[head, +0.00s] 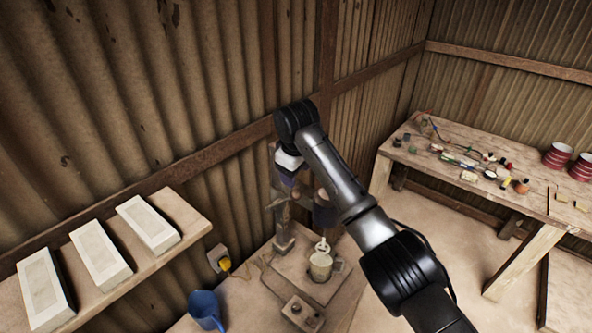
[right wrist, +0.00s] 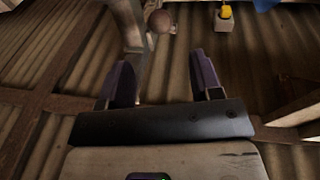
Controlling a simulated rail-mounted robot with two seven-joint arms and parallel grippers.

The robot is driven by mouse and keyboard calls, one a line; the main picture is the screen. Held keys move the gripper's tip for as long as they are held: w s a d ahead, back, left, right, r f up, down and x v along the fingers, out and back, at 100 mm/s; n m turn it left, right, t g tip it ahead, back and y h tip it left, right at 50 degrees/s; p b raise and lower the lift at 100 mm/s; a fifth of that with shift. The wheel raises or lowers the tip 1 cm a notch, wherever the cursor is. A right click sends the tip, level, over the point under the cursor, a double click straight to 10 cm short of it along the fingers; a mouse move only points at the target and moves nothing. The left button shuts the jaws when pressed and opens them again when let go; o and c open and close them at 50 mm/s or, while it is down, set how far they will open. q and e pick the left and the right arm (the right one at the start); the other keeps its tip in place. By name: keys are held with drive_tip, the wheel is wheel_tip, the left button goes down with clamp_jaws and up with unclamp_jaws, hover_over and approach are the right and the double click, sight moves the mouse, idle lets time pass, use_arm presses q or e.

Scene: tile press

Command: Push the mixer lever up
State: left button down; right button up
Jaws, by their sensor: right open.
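The mixer stands on a wooden bench in the head view, with an upright post (head: 284,232), a dark motor head (head: 325,212) and a cup (head: 320,265) under it. My right gripper (head: 284,190) is at the top of the post, pointing down, and partly hides the mixer. In the right wrist view my right gripper (right wrist: 165,72) is open, with nothing between its two purple fingers. A round brownish knob (right wrist: 160,21), seemingly the lever's end, shows beyond the fingertips beside a grey post (right wrist: 133,25). The lever's angle is unclear. My left gripper is out of view.
A corrugated wall (head: 180,85) rises close behind the mixer. A shelf (head: 185,215) holds three pale blocks. A cluttered table (head: 440,185) stands at right.

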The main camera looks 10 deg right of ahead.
drive_tip(key=shift+v, duration=0.8)
